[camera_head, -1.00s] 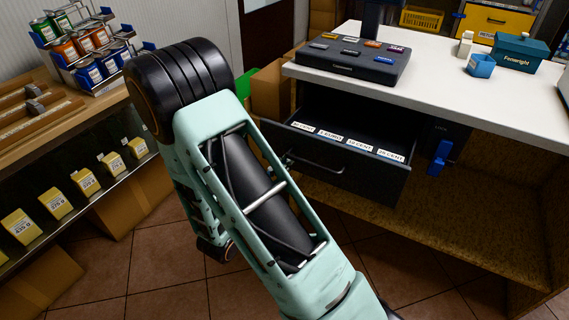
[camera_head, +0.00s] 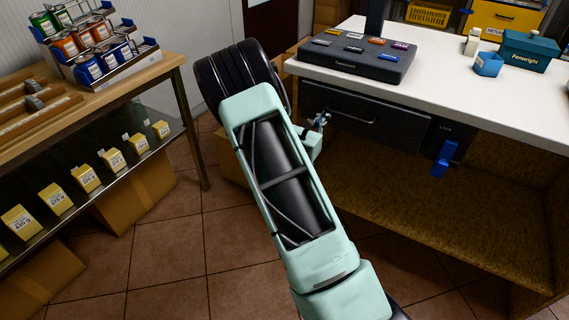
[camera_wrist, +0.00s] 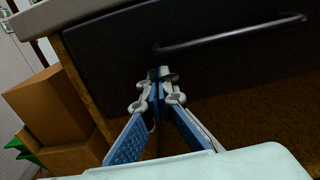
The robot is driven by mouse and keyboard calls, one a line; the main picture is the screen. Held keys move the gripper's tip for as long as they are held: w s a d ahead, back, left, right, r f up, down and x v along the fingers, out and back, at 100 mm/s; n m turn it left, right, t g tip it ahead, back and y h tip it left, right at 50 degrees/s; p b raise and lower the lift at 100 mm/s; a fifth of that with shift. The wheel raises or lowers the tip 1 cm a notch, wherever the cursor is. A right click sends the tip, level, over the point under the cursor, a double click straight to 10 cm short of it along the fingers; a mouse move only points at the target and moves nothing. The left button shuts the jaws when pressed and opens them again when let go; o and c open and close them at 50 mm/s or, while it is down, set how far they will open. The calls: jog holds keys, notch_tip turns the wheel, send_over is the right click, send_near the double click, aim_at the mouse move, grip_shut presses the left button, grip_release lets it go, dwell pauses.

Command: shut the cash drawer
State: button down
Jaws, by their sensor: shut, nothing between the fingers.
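The cash drawer (camera_head: 370,118) is a dark front with a bar handle under the white counter. Its inside and labels do not show now, and its front sits close under the counter top. In the wrist view the drawer front (camera_wrist: 120,50) and its handle (camera_wrist: 235,33) fill the upper part. In the head view my gripper (camera_head: 322,120) shows beside the drawer's left part, partly hidden by my arm.
The white counter (camera_head: 450,85) carries a black register (camera_head: 355,60), a blue cup (camera_head: 488,63) and a teal box (camera_head: 528,50). A blue key-like piece (camera_head: 445,157) hangs right of the drawer. A shelf with cans and yellow boxes (camera_head: 85,178) stands left. Cardboard boxes (camera_wrist: 55,105) are beside the counter.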

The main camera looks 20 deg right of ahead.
jog(key=x, duration=0.2)
jog(key=shift+w+d, duration=0.25)
jog(key=shift+r, duration=0.15)
jog(key=shift+a, duration=0.1)
